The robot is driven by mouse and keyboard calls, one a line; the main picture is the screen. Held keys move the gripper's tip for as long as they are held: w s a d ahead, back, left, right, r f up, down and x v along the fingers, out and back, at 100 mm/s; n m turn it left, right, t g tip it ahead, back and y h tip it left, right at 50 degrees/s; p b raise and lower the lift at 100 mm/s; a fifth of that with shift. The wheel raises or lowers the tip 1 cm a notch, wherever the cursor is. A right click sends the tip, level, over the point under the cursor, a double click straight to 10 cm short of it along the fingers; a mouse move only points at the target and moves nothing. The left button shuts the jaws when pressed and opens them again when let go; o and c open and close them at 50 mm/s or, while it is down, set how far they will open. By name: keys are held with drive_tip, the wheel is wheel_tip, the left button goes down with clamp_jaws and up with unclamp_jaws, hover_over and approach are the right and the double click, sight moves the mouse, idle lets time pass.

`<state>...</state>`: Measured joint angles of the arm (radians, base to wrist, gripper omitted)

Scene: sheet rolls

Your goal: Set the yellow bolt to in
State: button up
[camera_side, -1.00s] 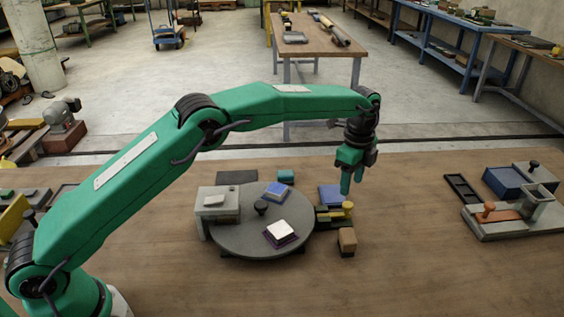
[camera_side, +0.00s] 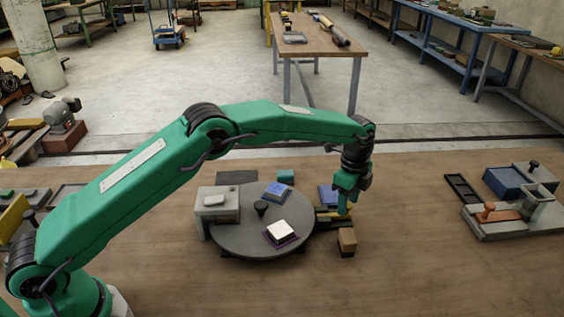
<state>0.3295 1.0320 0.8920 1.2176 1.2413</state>
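The yellow bolt (camera_side: 327,211) lies in a dark holder (camera_side: 325,222) at the right edge of a round grey turntable (camera_side: 238,235). My gripper (camera_side: 346,209) is down at the bolt's right end and hides the knob there. I cannot tell from this view whether the fingers are apart or closed on the bolt.
A wooden block (camera_side: 347,241) stands just in front of my gripper. A blue block (camera_side: 328,195) sits behind the bolt. The turntable carries a blue pad, a black knob (camera_side: 261,208) and a white block (camera_side: 281,230). A grey fixture (camera_side: 500,225) stands at the far right; bare table lies between.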

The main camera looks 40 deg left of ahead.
sight(334, 214)
clamp_jaws()
drive_tip(key=shift+s+a, duration=0.1)
drive_tip(key=shift+s+a+r, duration=0.1)
drive_tip(key=shift+s+a, duration=1)
drive_tip(key=shift+o, duration=0.9)
unclamp_jaws()
wheel_tip(334, 214, up, 8)
